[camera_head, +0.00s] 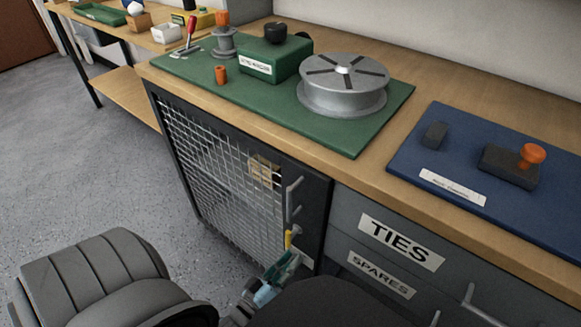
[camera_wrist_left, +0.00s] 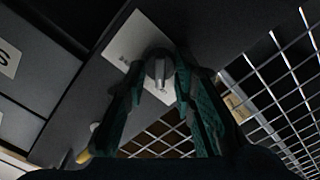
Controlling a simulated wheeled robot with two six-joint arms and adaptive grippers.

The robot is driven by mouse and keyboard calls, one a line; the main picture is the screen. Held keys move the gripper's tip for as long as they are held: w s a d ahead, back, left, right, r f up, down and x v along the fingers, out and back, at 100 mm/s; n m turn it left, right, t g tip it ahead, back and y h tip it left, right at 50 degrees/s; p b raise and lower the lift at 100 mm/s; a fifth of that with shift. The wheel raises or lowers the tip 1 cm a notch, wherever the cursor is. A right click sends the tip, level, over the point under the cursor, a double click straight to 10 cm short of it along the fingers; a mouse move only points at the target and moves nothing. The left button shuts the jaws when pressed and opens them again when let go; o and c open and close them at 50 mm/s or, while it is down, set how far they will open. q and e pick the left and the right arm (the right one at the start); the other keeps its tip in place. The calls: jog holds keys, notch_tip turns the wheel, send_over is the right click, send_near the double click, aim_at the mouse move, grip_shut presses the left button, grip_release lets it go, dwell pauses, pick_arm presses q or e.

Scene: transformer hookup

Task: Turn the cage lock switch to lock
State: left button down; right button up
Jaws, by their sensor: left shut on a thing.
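The cage lock switch is a small grey knob (camera_wrist_left: 160,70) on a pale label plate (camera_wrist_left: 130,42) on the dark frame of the cage door. The label's text is too small to read. My left gripper (camera_head: 290,258), with teal fingers, reaches the lower right of the mesh cage door (camera_head: 222,180). In the left wrist view its two fingers (camera_wrist_left: 160,80) stand on either side of the knob, shut on it. In the head view the knob is hidden behind the gripper and arm. My right gripper is out of view.
A grey door handle (camera_head: 293,198) and a small yellow part (camera_head: 290,237) sit just above the left gripper. Drawers marked TIES (camera_head: 400,240) and SPARES (camera_head: 381,274) are to the right. The bench carries a green mat (camera_head: 350,143) and a blue mat (camera_head: 410,150).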

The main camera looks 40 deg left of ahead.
pick_arm(q)
jog(key=shift+f, duration=0.1)
dwell(0.5)
jog(key=c, duration=1.4)
grip_release()
jog(key=shift+o, duration=0.2)
jog(key=s, duration=1.2)
